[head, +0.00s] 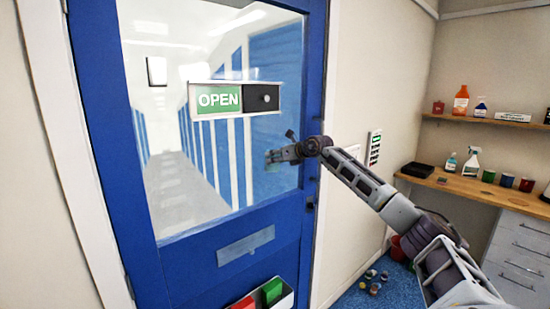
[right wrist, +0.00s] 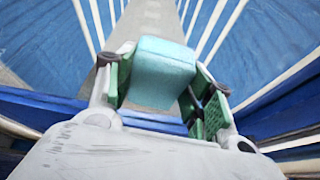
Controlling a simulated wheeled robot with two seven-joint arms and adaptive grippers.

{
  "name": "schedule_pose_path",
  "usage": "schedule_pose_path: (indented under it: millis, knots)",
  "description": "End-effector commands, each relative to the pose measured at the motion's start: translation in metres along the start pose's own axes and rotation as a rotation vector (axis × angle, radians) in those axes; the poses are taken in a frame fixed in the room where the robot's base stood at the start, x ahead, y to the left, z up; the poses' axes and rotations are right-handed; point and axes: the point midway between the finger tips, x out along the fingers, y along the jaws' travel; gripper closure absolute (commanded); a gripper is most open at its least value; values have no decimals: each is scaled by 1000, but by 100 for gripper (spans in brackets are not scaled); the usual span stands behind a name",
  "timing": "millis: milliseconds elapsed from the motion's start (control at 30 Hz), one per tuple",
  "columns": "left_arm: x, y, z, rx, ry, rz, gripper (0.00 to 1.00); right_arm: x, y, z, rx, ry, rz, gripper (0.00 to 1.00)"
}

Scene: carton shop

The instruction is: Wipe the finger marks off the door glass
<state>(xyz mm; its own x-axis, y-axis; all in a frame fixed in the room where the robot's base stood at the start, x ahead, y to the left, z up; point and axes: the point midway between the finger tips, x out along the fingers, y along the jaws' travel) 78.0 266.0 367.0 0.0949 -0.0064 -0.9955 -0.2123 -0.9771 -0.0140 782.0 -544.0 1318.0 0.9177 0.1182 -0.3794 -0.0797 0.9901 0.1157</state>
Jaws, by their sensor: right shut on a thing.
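The door glass (head: 165,120) is a tall pane in the blue door (head: 92,110), showing a corridor with blue and white striped walls. My right gripper (head: 275,156) is in front of the lower right part of the glass, close to it. In the right wrist view, its green-padded fingers are shut on a light blue block (right wrist: 163,68), which looks like a sponge or folded cloth. I cannot tell whether the block touches the glass. No finger marks can be made out. My left gripper is not in view.
An OPEN sign with a slider (head: 236,99) sits across the glass above my right gripper. Right are a worktop with bottles (head: 473,165) and a shelf (head: 480,122). Small items lie on the floor (head: 374,282).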

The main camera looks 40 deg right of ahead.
Motion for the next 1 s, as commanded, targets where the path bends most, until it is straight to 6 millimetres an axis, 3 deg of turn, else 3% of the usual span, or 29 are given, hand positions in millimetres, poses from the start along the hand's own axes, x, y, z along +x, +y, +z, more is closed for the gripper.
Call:
schedule_pose_path:
  millis: [267, 1000]
  knots:
    - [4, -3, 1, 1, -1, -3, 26, -4, 0, -2, -1, 0, 1, 67]
    - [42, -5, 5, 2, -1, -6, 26, -44, 0, -20, 0, 0, 0, 67]
